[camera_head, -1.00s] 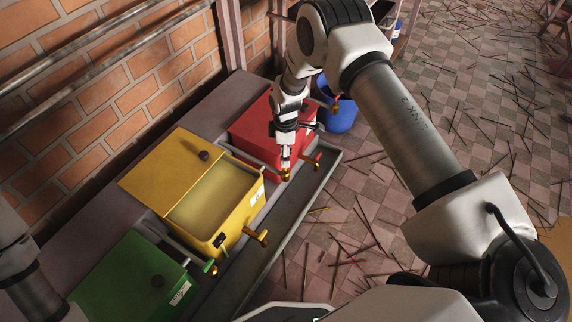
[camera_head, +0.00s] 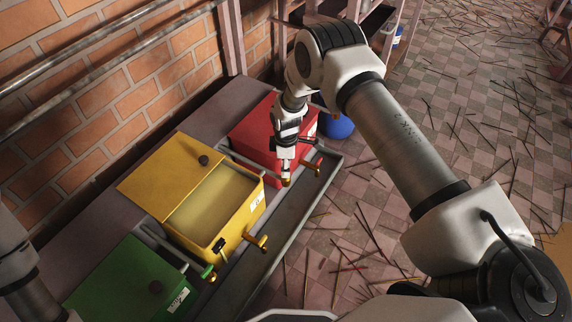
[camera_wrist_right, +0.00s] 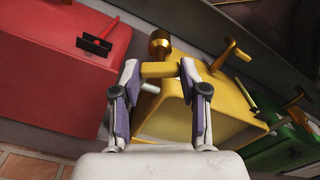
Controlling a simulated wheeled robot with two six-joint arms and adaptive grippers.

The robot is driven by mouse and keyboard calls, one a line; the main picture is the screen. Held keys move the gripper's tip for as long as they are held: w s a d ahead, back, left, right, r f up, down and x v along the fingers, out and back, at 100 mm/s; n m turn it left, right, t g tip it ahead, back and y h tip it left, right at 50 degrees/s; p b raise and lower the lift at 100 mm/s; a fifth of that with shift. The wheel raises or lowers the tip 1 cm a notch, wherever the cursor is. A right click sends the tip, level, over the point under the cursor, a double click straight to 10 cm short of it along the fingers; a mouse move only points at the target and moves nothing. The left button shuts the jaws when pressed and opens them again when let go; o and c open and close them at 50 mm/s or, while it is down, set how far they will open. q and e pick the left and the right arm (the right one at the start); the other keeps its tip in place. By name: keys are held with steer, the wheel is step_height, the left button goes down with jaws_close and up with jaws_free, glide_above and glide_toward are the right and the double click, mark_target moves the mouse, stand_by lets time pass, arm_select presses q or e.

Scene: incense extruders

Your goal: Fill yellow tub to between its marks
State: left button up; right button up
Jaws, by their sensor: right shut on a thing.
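My right gripper (camera_head: 286,178) is shut on the yellow handle of a brass tap at the end of a grey pipe between the yellow and red tubs. In the right wrist view the handle (camera_wrist_right: 158,70) lies between my fingertips (camera_wrist_right: 158,76), below the tap's brass end (camera_wrist_right: 158,44). My left gripper is out of view.
A red tub (camera_head: 258,130) stands behind and a green tub (camera_head: 130,282) in front, along a brick wall. The yellow tub's front spout (camera_head: 256,242) sticks out over a grey trough (camera_head: 288,222). A blue barrel (camera_head: 337,128) stands beyond; sticks litter the floor.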

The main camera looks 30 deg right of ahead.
steer(key=shift+m, duration=0.4)
steer(key=shift+m+p, duration=0.55)
steer(key=shift+m, duration=0.35)
steer(key=shift+m+p, duration=0.5)
steer(key=shift+m, duration=1.1)
steer(key=o, duration=1.1)
steer(key=shift+o, duration=0.2)
